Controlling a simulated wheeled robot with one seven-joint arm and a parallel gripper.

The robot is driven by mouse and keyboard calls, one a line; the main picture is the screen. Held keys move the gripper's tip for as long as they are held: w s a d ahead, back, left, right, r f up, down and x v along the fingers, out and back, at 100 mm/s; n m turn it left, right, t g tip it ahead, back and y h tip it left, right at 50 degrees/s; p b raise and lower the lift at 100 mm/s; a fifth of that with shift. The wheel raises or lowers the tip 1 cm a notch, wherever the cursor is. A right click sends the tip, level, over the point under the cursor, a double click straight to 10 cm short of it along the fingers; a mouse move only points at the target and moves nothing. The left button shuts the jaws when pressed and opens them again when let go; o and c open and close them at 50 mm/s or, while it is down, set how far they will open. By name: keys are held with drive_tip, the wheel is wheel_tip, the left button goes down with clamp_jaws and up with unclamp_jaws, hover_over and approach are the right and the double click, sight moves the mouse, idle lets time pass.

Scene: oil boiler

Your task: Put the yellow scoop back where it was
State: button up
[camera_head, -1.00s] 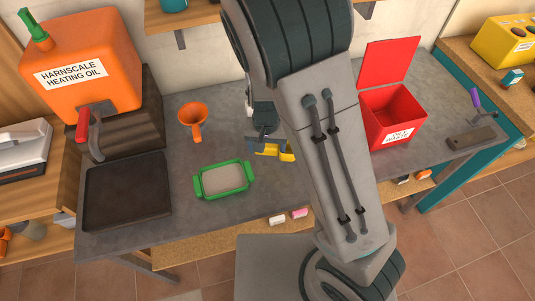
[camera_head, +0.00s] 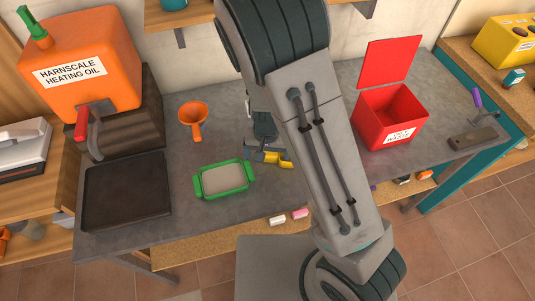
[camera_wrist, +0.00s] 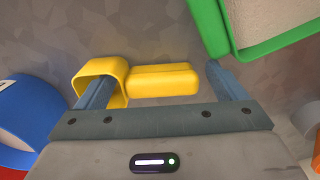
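The yellow scoop (camera_head: 285,164) is on or just above the grey worktop, right of the green-rimmed tray (camera_head: 222,193). In the wrist view the scoop (camera_wrist: 163,80) lies crosswise between my fingers, its hollow end at the left finger and its handle pointing right. My gripper (camera_head: 262,151) is over the scoop. In the wrist view my gripper (camera_wrist: 159,72) has its fingers wide apart. A gap shows between the handle end and the right finger; the left finger overlaps the hollow end, and I cannot tell whether they touch.
A red waste box (camera_head: 388,117) is to the right, beyond my arm. A dark tray (camera_head: 127,190) and an orange oil tank (camera_head: 84,65) are at left. Blue and red round things (camera_wrist: 25,110) are near my left finger.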

wheel_tip(320, 180, up, 12)
drive_tip(key=f+p, duration=0.1)
drive_tip(key=s+d+r+n+t, duration=0.1)
drive_tip(key=s+d+r+t, duration=0.2)
drive_tip(key=s+d+r, duration=0.9)
drive_tip(key=shift+s+d+r, duration=0.25)
drive_tip(key=shift+d+r, duration=1.2)
drive_tip(key=shift+r, duration=0.4)
